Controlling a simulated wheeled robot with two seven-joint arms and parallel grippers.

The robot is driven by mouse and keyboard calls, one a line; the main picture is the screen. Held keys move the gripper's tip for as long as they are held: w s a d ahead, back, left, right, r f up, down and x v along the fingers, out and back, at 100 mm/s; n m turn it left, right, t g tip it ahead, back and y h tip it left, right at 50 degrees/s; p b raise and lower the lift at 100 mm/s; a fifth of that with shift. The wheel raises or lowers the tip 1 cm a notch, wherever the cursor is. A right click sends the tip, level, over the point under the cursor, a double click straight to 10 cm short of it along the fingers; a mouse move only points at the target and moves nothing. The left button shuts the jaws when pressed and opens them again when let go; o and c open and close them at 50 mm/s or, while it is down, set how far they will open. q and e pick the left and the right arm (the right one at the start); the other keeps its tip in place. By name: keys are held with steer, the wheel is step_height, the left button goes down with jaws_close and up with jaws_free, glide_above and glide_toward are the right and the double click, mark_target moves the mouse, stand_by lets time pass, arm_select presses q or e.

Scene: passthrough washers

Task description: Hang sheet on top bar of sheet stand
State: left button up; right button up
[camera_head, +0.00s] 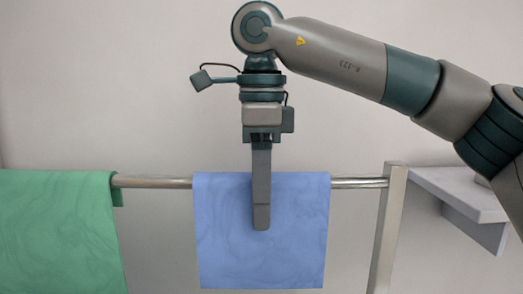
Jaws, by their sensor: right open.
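A blue sheet (225,235) hangs draped over the top bar (152,182) of the sheet stand (388,225), right of the bar's middle. Its front part hangs down flat; its back part is hidden. My right gripper (261,222) points straight down in front of the blue sheet, its fingers overlapping the sheet's upper middle in the picture. It is open; one finger shows and the other is hidden behind it. Whether the finger touches the cloth, I cannot tell. My left gripper is not in view.
A green sheet (60,230) hangs over the left part of the same bar. A light shelf (460,193) on a bracket sits at the right, beside the stand's right post. A plain wall (130,80) is behind. Bare bar shows on both sides of the blue sheet.

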steer(key=shift+r+b, duration=0.3)
steer(key=shift+r, duration=0.55)
step_height(320, 180, up, 7)
steer(key=shift+r, duration=0.1)
step_height(320, 180, up, 8)
steer(key=p, duration=0.3)
steer(key=shift+r, duration=0.25)
